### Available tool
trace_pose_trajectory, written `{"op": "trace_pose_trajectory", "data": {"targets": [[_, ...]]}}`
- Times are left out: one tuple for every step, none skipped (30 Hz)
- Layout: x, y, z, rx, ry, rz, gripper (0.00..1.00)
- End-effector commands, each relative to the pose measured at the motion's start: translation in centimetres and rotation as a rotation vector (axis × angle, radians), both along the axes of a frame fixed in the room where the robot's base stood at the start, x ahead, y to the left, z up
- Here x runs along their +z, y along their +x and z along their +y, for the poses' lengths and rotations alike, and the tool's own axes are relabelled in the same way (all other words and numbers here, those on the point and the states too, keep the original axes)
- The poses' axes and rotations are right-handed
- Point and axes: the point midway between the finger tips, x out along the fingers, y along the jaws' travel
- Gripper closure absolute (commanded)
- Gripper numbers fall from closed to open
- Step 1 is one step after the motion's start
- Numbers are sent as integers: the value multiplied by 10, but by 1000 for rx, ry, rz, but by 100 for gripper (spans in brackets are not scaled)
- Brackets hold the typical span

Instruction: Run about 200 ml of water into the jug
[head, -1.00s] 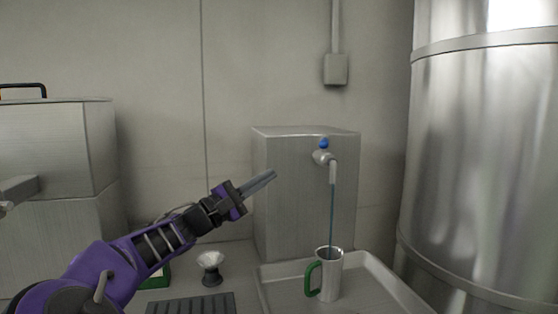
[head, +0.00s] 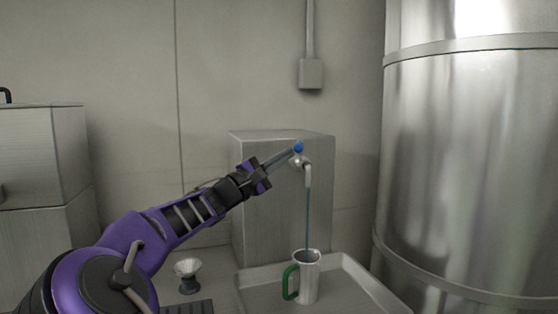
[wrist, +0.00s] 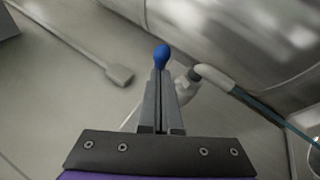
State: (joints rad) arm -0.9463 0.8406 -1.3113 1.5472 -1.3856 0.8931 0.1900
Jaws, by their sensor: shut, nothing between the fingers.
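The metal jug (head: 308,277) with a green handle stands upright in the shallow tray (head: 352,268), under the tap (head: 307,170). A thin stream of water (head: 307,220) runs from the spout into the jug. The water level inside cannot be seen. The tap's blue knob (head: 298,147) is at the fingertips of my gripper (head: 294,152). In the wrist view, the blue knob (wrist: 162,57) lies just beyond the closed fingertips (wrist: 160,72); I cannot tell whether they touch. My gripper is shut and empty.
The tap sits on a grey metal box (head: 260,190) behind the tray. A large steel tank (head: 465,150) stands close on the right. A small cup-like stand (head: 188,275) is left of the tray, below my arm.

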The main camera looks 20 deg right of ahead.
Motion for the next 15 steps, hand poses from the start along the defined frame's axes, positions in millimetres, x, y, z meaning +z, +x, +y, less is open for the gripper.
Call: {"op": "trace_pose_trajectory", "data": {"targets": [[0,0,0,0,0,0,100],[0,0,0,0,0,0,100],[0,0,0,0,0,0,100],[0,0,0,0,0,0,100],[0,0,0,0,0,0,100],[-1,0,0,0,1,0,100],[-2,-1,-1,0,1,0,100],[-3,-3,-2,0,2,0,100],[-4,-5,-5,0,3,-1,100],[-6,-7,-7,0,3,-1,100],[-7,-9,-10,-1,3,0,100],[-7,-13,-14,-1,5,-2,100],[-7,-15,-17,-1,5,-2,100],[-7,-17,-21,-2,3,-2,100],[-6,-20,-25,-3,4,-3,100]]}}
